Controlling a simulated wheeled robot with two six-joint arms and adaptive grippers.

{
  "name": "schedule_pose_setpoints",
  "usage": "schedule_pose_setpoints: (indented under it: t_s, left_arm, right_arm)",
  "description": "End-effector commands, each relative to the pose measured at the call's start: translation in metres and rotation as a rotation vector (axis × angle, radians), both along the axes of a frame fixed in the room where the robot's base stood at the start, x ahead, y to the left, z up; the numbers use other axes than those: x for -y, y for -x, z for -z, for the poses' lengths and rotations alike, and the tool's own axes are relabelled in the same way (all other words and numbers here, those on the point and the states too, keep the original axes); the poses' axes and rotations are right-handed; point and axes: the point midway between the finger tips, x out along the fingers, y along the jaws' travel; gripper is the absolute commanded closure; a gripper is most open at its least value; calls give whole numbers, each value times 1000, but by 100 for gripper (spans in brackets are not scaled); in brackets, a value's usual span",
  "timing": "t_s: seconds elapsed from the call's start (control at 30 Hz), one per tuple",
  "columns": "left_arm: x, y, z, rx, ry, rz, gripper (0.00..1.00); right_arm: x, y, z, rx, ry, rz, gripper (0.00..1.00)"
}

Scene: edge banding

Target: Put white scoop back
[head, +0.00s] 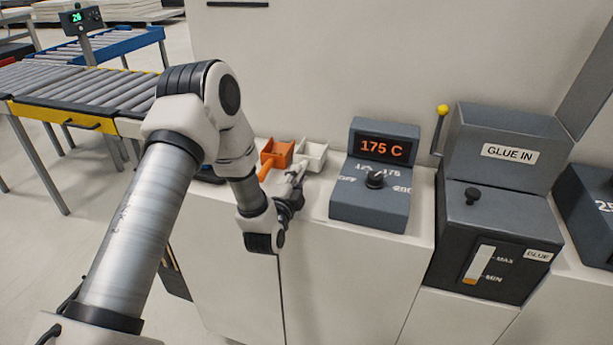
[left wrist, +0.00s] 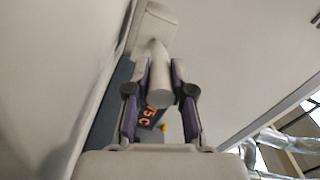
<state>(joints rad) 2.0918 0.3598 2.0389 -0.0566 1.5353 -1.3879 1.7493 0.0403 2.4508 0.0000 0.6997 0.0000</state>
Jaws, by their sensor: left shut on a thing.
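The white scoop (head: 312,153) is on or just above the counter's left end, and I cannot tell whether it touches. My left gripper (head: 294,190) is shut on its handle. In the left wrist view the handle (left wrist: 160,82) lies between the two fingers, with the square bowl (left wrist: 156,27) beyond them. An orange scoop (head: 277,151) sits just left of the white one, its handle pointing toward the front left. My left arm and gripper hide part of the counter around the scoops. My right gripper is in neither view.
A grey control box (head: 370,212) with a 175 C display and a knob stands right of the scoops. Farther right is the glue unit (head: 505,215) with a yellow-tipped lever (head: 442,110). A roller conveyor (head: 85,92) stands at left. The counter's front edge is close to my gripper.

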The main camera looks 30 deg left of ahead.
Motion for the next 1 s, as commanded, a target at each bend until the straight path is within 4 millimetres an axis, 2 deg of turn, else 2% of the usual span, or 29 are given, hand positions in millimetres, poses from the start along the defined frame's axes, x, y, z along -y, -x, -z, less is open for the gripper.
schedule_pose_setpoints:
  t_s: [0.03, 0.2, 0.7, 0.73, 0.8, 1.0]
  left_arm:
    - [-1, 2, 5, 2, 0, -1, 100]
    - [0, 1, 2, 4, -1, 0, 100]
    - [0, 2, 16, -2, 1, 1, 100]
    - [0, 2, 17, -4, 2, 0, 74]
    - [0, 2, 18, -6, 2, 1, 53]
    - [0, 3, 21, -13, 4, 2, 53]
  right_arm:
    - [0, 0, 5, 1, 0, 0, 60]
    - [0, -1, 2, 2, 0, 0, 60]
    - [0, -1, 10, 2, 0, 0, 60]
    - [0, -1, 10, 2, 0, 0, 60]
    - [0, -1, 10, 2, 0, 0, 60]
    - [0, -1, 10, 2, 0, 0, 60]
